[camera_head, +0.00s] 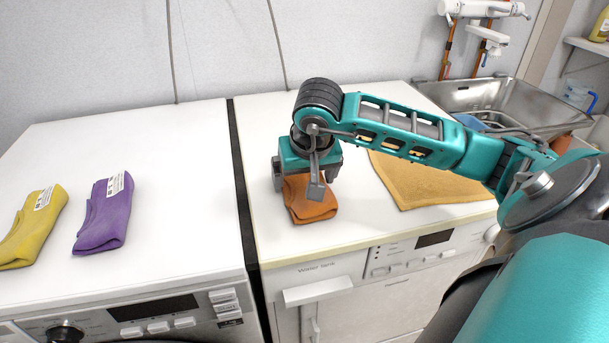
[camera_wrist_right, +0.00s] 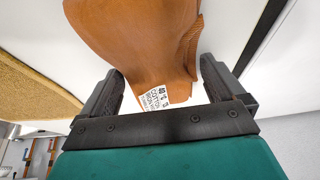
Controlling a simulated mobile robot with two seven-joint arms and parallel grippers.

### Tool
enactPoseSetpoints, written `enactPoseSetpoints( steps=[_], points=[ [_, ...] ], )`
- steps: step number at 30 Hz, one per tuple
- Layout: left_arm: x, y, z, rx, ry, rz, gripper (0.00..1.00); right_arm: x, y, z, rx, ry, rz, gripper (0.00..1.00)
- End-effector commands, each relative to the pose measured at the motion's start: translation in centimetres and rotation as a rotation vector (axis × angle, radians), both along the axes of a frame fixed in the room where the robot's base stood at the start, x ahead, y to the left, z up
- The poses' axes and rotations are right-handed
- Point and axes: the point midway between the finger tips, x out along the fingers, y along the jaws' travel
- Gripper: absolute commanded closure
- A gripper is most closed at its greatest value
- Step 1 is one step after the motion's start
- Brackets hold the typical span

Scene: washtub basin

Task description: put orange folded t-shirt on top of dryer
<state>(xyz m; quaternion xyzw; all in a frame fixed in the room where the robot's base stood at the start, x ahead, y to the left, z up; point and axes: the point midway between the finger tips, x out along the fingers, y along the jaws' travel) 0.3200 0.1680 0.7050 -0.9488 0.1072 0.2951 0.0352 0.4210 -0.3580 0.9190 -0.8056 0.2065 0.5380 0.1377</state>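The orange folded t-shirt (camera_head: 312,207) lies on the white top of the right-hand machine, whose front is marked "Water tank" and which appears to be the dryer (camera_head: 345,232). It sits near the machine's front left corner. My right gripper (camera_head: 297,182) is directly over the shirt's far end and hides that part in the head view. In the right wrist view, the shirt (camera_wrist_right: 135,40) and its white label reach between the two spread fingers, with gaps on both sides. The right gripper is open. My left gripper is not in view.
A tan folded cloth (camera_head: 425,183) lies to the right on the same top. A yellow folded garment (camera_head: 32,232) and a purple one (camera_head: 104,215) lie on the left machine (camera_head: 165,150). A metal sink (camera_head: 480,95) stands at the back right. A dark gap (camera_head: 240,185) separates the machines.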

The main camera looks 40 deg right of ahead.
Motion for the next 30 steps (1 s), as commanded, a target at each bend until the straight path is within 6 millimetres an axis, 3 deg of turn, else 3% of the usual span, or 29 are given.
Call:
enactPoseSetpoints(
  steps=[11,24,30],
  points=[
    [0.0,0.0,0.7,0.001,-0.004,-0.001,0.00,0.0,0.0,0.7,0.000,-0.001,0.000,0.00],
    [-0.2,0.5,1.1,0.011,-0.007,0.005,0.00,-2.9,1.6,8.9,-0.002,-0.005,0.000,0.00],
    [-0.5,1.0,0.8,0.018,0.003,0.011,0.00,-3.8,2.1,11.0,0.001,-0.002,-0.001,0.00]
  ],
)
